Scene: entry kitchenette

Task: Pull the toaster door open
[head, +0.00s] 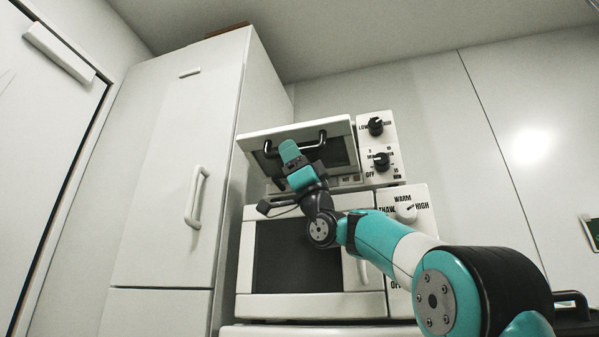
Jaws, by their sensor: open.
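The white toaster oven (397,160) stands on top of a microwave, with two black knobs on its right panel. Its door (343,136) has a white frame and a dark window. The door appears tilted outward at the top, partly open. A black bar handle (318,141) runs along the door's upper part. My gripper (290,151) is in front of the door at the handle's middle and is open. Its turquoise finger overlaps the handle and hides part of it. I cannot tell whether the finger touches the handle.
The white microwave (377,245) below has a dark window and a vertical handle. A tall white cabinet (170,170) with a handle (196,197) stands close on the left. A bare panelled wall (460,170) lies to the right.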

